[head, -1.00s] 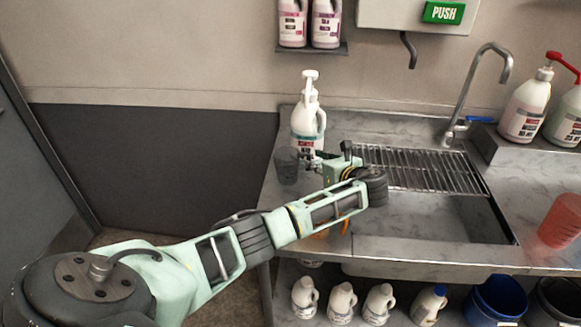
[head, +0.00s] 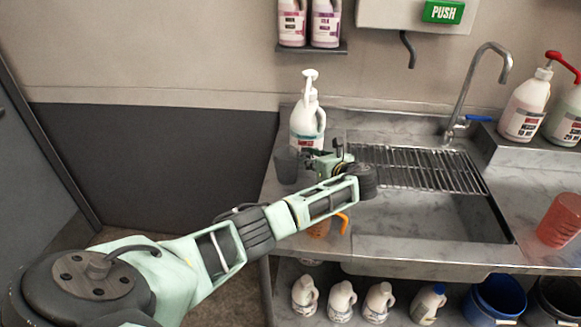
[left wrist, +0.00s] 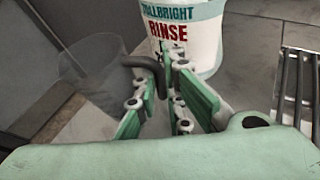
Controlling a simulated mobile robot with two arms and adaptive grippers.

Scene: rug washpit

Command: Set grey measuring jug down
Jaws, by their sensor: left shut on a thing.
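The grey measuring jug (head: 286,164) is a dark, see-through cup at the counter's left end, left of the white pump bottle (head: 307,128). It looks upright; I cannot tell whether its base touches the counter. My left gripper (head: 311,157) reaches in from the right of the jug and is shut on its handle. In the left wrist view the jug (left wrist: 88,82) is at the left, its dark handle between the fingers (left wrist: 158,88), with the rinse bottle (left wrist: 190,35) close behind. My right gripper is not in view.
A steel drain rack (head: 415,168) and sink basin (head: 430,215) lie to the right. An orange jug (head: 319,230) is partly hidden under my left arm. A red jug (head: 560,222) stands at the far right. Bare counter (head: 385,250) shows in front of the basin.

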